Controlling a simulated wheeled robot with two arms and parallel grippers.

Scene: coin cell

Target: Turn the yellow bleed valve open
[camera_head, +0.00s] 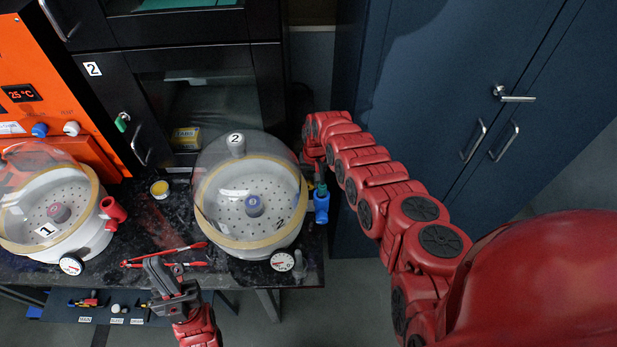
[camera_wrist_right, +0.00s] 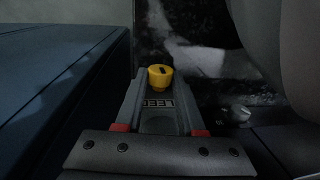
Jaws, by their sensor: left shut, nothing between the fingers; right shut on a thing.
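The yellow bleed valve (camera_wrist_right: 160,77) shows in the right wrist view as a small round knob with a dark mark on top, at my fingertips. My right gripper (camera_wrist_right: 159,92) is shut on it. In the head view my right arm reaches to the right side of the clear-domed vessel marked 2 (camera_head: 222,232), and the yellow valve cannot be made out there. A blue fitting (camera_head: 321,204) is on that side of the vessel. My left gripper (camera_head: 158,272) is shut and empty near the black table's front edge.
Red-handled tongs (camera_head: 165,263) lie beside my left gripper. A domed vessel marked 1 (camera_head: 85,238) with a red fitting stands at the left. A small yellow-topped jar (camera_head: 160,189) stands between the vessels. Blue cabinets (camera_head: 455,100) stand at the right.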

